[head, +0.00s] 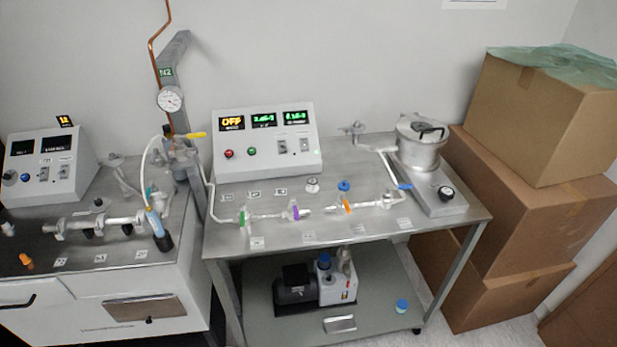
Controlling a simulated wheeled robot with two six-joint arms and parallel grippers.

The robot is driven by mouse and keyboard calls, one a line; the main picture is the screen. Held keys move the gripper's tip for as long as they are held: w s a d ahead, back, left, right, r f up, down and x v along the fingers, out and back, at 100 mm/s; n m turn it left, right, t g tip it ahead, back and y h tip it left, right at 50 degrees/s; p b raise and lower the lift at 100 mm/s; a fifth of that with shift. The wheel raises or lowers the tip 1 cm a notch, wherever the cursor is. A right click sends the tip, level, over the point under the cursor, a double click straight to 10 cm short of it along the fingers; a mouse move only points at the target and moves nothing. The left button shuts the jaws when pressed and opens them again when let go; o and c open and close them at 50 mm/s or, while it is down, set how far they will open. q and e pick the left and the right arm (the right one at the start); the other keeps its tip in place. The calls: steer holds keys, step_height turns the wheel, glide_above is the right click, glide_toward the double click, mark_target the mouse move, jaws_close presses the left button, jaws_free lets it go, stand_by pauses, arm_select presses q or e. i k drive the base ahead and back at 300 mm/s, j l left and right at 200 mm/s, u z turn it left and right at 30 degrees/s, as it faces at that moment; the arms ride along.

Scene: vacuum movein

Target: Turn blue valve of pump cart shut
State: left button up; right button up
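The pump cart (456,215) is a grey metal table on legs in the middle of the head view. A glass line (320,210) runs along its top, with green (242,215), purple (293,211) and orange (346,207) valve parts. A small blue handle (404,186) sits at the line's right end, beside the metal pot (419,152). A blue round knob (344,185) sits behind the orange valve. Whether the blue handle is turned open or shut is too small to tell. Neither of my grippers is in view.
A control box (266,163) reading OFF stands at the cart's back. A pump (335,287) and a loose blue cap (402,305) are on the lower shelf. A glassware bench (120,277) stands close on the left; stacked cardboard boxes (540,217) stand on the right.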

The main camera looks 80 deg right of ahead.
mark_target(388, 188)
steer(key=z, duration=3.55)
